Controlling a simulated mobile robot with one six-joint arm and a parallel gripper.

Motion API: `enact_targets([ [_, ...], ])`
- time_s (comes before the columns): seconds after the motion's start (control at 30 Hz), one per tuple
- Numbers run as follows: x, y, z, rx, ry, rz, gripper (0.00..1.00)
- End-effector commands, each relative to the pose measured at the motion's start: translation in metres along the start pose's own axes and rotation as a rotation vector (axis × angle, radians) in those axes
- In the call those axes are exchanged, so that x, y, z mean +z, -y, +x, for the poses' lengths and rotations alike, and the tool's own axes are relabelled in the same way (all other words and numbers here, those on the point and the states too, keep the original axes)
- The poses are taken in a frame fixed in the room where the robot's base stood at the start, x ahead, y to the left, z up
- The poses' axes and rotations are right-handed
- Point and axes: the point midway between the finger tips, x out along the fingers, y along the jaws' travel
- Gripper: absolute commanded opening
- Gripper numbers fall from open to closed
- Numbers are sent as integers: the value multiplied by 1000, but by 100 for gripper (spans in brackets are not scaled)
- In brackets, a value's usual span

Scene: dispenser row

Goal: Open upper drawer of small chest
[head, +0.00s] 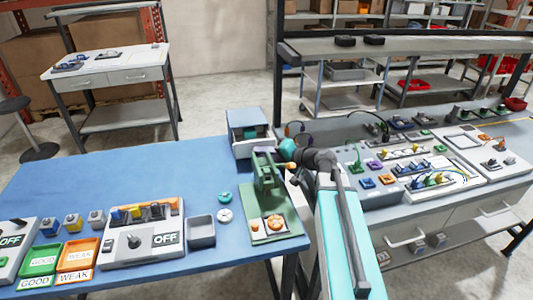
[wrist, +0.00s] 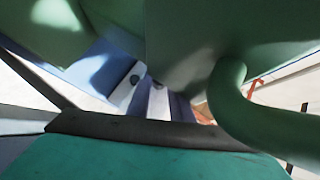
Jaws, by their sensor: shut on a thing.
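The small chest (head: 243,117) stands at the back right corner of the blue table, with a blue-grey shell and its front toward me. Inside its front frame, a drawer face shows beside darker gaps; I cannot tell how far the upper drawer is out. The wrist view shows blue and white chest parts (wrist: 133,85) with dark round spots, largely covered by green surfaces.
The green press stands close in front of the chest, beside my arm. A grey bin (head: 201,232) and teal and white round parts lie left of it. A grey workbench (head: 420,215) with coloured fixtures is on the right. The blue table (head: 130,185) is clear at its middle.

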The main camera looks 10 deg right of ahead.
Motion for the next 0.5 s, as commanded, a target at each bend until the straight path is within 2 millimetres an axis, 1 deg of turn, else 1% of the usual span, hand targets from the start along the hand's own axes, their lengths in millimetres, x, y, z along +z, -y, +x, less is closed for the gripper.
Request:
enact_targets([
  [0.3, -4, -1, -4, 1, -10, 1, 0],
  [0.33, -4, -1, -4, 1, -10, 2, 21],
  [0.43, -5, -2, -4, 1, -10, 2, 38],
  [0.5, -5, -2, -5, 1, -11, 2, 38],
])
